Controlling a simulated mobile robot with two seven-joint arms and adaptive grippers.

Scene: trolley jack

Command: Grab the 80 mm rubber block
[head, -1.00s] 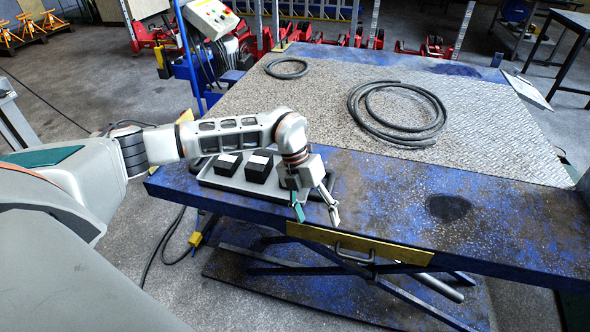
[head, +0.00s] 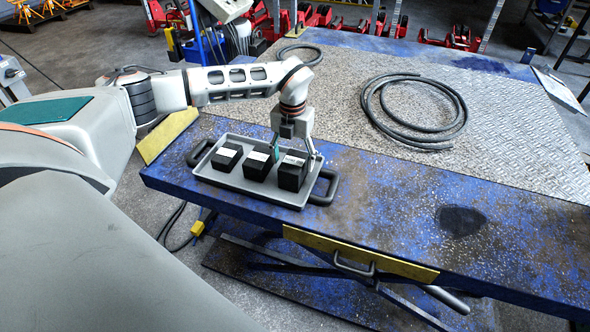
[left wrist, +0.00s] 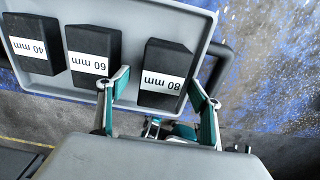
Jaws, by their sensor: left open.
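The 80 mm rubber block (left wrist: 164,72) is black with a white label reading 80 mm. In the head view it is the rightmost and tallest block (head: 291,174) in the grey tray (head: 240,184). My left gripper (head: 294,158) is open over it. In the left wrist view the fingers of the left gripper (left wrist: 160,88) stand on either side of the block, with gaps beside it. I cannot tell whether either finger touches it. My right gripper is not in view.
The 60 mm block (left wrist: 92,52) and the 40 mm block (left wrist: 35,42) stand in the same tray, left of the 80 mm one. The tray has dark handles and rests on the blue lift table (head: 400,225). A coiled hose (head: 458,120) lies farther back on the table.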

